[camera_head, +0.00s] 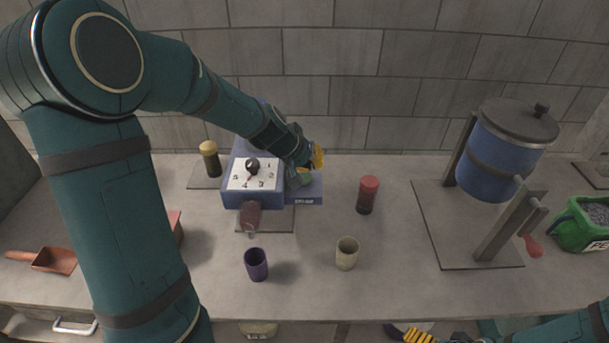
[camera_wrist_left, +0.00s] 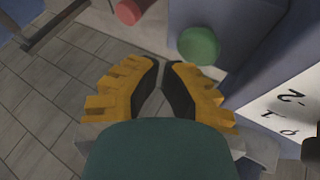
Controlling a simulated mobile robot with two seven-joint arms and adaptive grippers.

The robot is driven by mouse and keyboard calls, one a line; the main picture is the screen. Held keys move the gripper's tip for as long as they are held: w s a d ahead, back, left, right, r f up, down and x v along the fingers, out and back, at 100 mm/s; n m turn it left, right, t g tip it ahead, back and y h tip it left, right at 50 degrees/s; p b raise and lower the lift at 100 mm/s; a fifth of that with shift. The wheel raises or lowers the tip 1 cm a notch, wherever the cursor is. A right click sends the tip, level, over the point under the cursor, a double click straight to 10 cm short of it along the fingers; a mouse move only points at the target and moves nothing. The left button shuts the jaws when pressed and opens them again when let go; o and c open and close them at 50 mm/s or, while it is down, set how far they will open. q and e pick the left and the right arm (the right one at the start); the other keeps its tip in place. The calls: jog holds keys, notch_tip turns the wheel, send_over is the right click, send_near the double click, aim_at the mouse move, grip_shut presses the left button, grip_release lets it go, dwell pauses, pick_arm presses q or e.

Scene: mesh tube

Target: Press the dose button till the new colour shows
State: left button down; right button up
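A blue dispenser box (camera_head: 234,200) stands at the back of the counter, with a white dial face (camera_head: 240,182) and a black knob (camera_head: 253,165). A dark red spout part (camera_head: 250,214) is on its front. A round green button (camera_wrist_left: 198,46) is on the box's side section; it shows partly behind my gripper in the head view (camera_head: 304,178). My left gripper (camera_wrist_left: 165,65) has its yellow fingers with tips together and nothing between them. It is beside the button, apart from it in the wrist view. My right gripper (camera_head: 418,336) is partly cut off at the bottom edge.
A purple cup (camera_head: 256,264) and a beige cup (camera_head: 347,253) stand in front. A red-topped jar (camera_head: 367,195) is right of the box, a yellow-topped jar (camera_head: 210,159) left. A blue drum (camera_head: 495,155) on a stand and a green container (camera_head: 583,226) are at right.

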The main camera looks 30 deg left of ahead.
aim_at(310, 175)
pick_arm(q)
jog(key=shift+f, duration=0.1)
jog(key=shift+f+b, duration=0.35)
jog(key=shift+b, duration=0.2)
jog(key=shift+f+b, duration=0.8)
jog(key=shift+b, duration=0.05)
dwell(0.9)
jog(key=shift+r, duration=0.15)
jog(key=shift+r+p, duration=1.05)
jog(key=shift+r, duration=0.1)
notch_tip(310, 175, up, 5)
jog(key=p, duration=0.4)
